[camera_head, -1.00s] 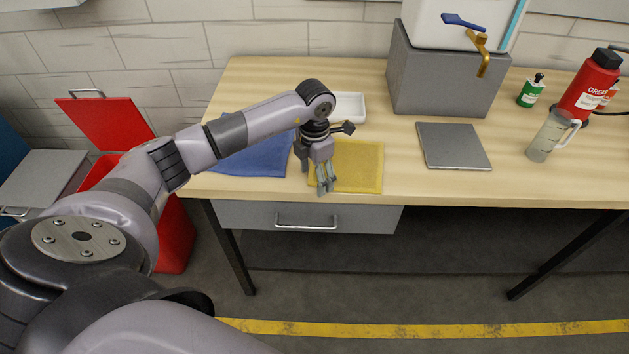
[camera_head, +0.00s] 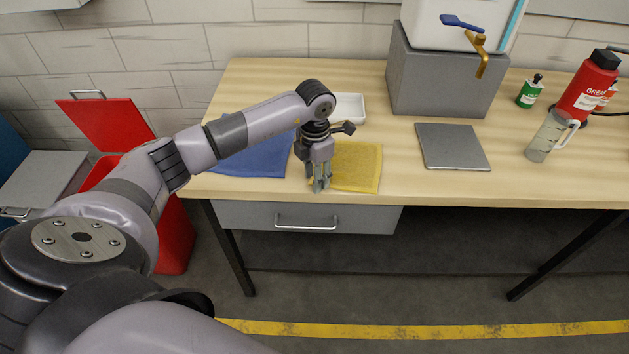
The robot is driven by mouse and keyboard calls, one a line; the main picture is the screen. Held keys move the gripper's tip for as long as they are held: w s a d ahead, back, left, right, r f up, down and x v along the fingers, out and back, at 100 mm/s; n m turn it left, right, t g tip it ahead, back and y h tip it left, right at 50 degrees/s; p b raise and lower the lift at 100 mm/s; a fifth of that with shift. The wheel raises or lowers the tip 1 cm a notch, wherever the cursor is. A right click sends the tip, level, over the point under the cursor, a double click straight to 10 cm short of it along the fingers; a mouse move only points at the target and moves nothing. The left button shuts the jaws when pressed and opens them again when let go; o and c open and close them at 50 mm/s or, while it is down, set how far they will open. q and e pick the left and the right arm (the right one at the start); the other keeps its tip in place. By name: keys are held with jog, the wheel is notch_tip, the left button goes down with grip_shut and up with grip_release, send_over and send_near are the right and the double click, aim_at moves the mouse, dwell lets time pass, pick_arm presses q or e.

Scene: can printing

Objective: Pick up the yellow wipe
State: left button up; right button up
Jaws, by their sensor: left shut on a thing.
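The yellow wipe (camera_head: 357,167) lies on the wooden table near its front edge, right of the blue wipe (camera_head: 252,160). My left gripper (camera_head: 319,188) points down at the left front part of the yellow wipe. Its fingers are shut on the wipe, and the cloth looks slightly bunched near them. Most of the wipe still rests on the table. My right gripper is not in view.
A white tray (camera_head: 349,106) stands behind my left gripper. A grey plate (camera_head: 452,147) lies to the right, with a clear measuring jug (camera_head: 546,138) and a red grease bottle (camera_head: 588,88) beyond. A drawer (camera_head: 300,217) is below the table edge. An open red bin (camera_head: 176,235) stands at left.

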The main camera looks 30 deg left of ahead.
pick_arm(q)
jog(key=shift+s+a+f, duration=0.2)
jog(key=shift+s+f, duration=0.05)
jog(key=shift+f, duration=0.15)
grip_shut()
dwell(0.4)
notch_tip(320, 180, up, 12)
jog(key=p, duration=0.7)
jog(key=shift+w+r+p, duration=0.15)
jog(key=shift+w+p, duration=0.15)
jog(key=shift+p, duration=0.05)
notch_tip(320, 180, up, 18)
jog(key=p, duration=0.9)
